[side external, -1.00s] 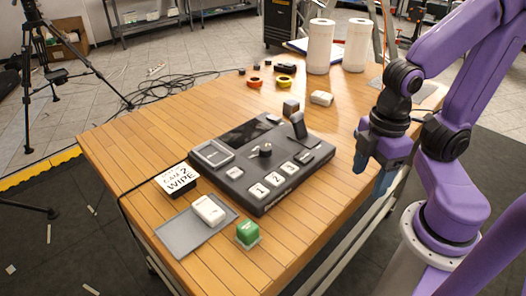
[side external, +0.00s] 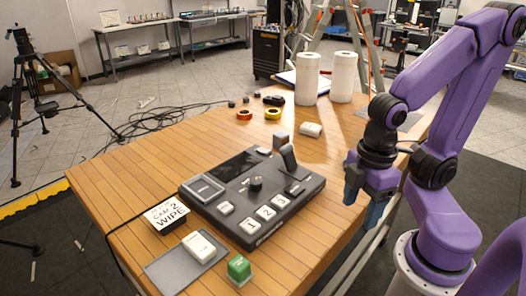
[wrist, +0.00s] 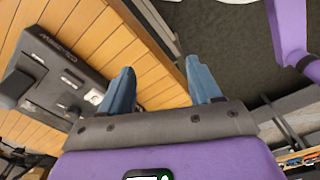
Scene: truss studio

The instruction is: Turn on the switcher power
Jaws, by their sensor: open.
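The switcher (side external: 300,202) is a dark console lying flat on the wooden table, with a dark screen, a knob, a raised lever (side external: 288,157) and white buttons marked 1, 2 and 3 (side external: 266,213). Part of it also shows at the left of the wrist view (wrist: 62,66). I cannot make out which control is the power switch. My gripper (side external: 364,210) is to the right of the switcher, near the table's right edge and apart from the console. In the wrist view, its blue fingers (wrist: 160,80) are spread with nothing between them.
A "CAM 2 WIPE" card (side external: 166,216), a grey mat (side external: 167,268) with a white block (side external: 199,247), and a green block (side external: 238,268) lie left and in front. The right-hand tabletop is clear.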

